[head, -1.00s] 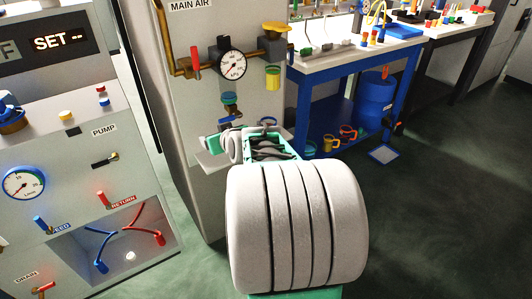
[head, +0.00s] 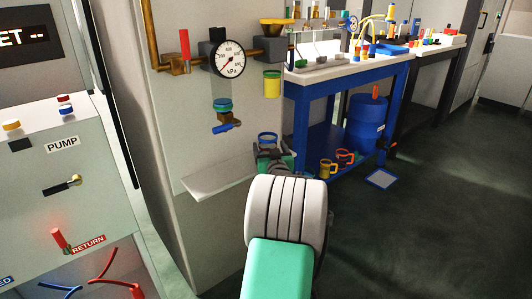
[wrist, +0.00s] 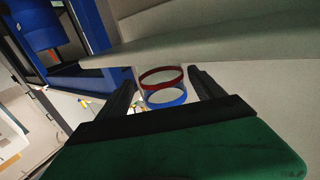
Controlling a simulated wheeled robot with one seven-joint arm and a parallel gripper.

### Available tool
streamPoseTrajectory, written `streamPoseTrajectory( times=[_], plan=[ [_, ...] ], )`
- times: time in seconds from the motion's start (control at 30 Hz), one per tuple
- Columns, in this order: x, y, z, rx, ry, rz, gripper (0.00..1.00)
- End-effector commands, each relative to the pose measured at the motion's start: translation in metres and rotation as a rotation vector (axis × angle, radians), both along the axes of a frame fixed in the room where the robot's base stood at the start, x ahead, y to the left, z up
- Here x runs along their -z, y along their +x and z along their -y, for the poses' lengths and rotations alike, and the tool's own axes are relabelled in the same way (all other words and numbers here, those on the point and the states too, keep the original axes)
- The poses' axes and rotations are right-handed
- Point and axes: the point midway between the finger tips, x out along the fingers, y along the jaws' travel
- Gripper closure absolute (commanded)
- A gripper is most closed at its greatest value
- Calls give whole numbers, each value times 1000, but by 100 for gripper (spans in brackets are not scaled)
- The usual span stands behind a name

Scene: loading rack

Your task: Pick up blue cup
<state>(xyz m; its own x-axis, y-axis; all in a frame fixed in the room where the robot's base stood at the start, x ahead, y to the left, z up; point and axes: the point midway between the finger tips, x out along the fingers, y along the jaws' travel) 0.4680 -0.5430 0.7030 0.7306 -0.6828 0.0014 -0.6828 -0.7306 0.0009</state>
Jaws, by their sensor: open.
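A clear-walled cup with a blue ring (head: 267,139) stands out just beyond my gripper in the head view, near the right end of a pale wall shelf. In the wrist view a clear cup with a red band and a blue ring (wrist: 165,98) shows between the two black fingers. My gripper (wrist: 163,78) is open, with one finger on each side of the cup and visible gaps. In the head view my arm hides most of the gripper (head: 272,156) and the cup's lower part. I cannot tell what the cup rests on.
The pale shelf (head: 219,177) juts from the wall panel below the gauge (head: 230,59) and a blue-handled valve (head: 226,126). A yellow cup (head: 327,169) and a red cup (head: 345,157) sit on the blue bench's (head: 300,110) lower shelf. Open floor lies at right.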

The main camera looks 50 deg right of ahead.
Motion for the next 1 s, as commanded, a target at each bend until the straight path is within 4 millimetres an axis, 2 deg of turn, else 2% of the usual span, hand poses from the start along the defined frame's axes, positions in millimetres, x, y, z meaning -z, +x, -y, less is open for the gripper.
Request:
streamPoseTrajectory(
  times=[0.1, 0.33, 1.0],
  plan=[
    [3, 14, 10, -3, 1, -1, 23],
    [0, 16, 11, -4, 1, 0, 23],
    [0, 17, 10, -6, 1, 0, 77]
  ],
)
